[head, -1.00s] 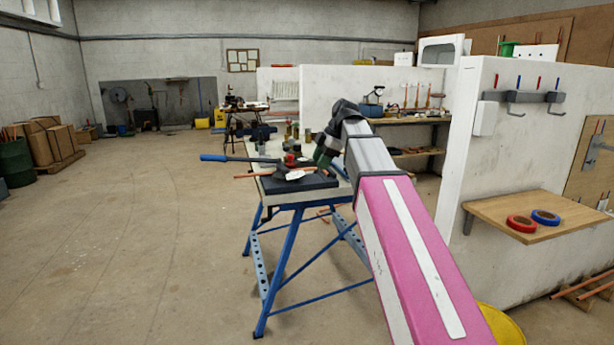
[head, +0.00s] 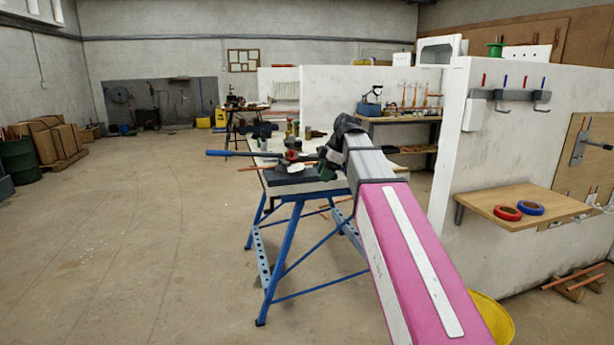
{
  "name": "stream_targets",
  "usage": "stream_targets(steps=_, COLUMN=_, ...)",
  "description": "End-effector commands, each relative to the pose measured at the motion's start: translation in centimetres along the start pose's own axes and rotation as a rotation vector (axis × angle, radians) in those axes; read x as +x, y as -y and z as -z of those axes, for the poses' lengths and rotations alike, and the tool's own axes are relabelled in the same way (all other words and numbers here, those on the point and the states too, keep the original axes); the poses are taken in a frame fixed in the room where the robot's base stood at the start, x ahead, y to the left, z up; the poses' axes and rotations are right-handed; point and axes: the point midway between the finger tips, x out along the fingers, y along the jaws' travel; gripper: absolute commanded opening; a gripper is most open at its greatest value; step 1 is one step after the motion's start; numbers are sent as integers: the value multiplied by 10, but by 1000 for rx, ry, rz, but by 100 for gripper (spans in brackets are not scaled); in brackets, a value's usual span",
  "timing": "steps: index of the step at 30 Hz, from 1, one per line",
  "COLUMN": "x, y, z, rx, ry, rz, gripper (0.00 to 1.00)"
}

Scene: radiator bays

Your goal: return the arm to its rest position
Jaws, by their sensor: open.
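My arm, a pink and grey limb, reaches from the bottom right up to the workbench in the head view. My gripper (head: 326,164) is at its far end, dark and small, angled down in front of the bench's right part. Its jaws are open, but their tips are hard to make out against the clutter. I cannot tell whether it touches anything. The workbench (head: 284,190) has blue trestle legs. A blue-handled tool (head: 229,153) and a copper pipe (head: 250,168) lie across its near end.
A white partition (head: 470,140) on the right carries a wooden shelf (head: 480,198) with a red tape roll (head: 507,213) and a blue one (head: 530,208). A yellow round container (head: 494,318) stands close by my arm. Cartons (head: 52,140) are at the far left. The left floor is clear.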

Motion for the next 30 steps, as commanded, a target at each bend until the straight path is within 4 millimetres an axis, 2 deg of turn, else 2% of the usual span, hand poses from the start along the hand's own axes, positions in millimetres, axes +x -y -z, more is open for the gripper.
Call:
stream_targets(steps=8, x=48, y=18, z=-36, rx=219, ry=45, rz=3, gripper=44)
stream_targets(steps=14, x=104, y=45, z=-79, rx=491, ry=107, rz=-5, gripper=44)
stream_targets(steps=21, x=167, y=88, z=-131, rx=830, ry=190, rz=-36, gripper=44)
stream_targets(steps=30, x=234, y=152, z=-188, rx=1228, ry=291, rz=-106, gripper=44)
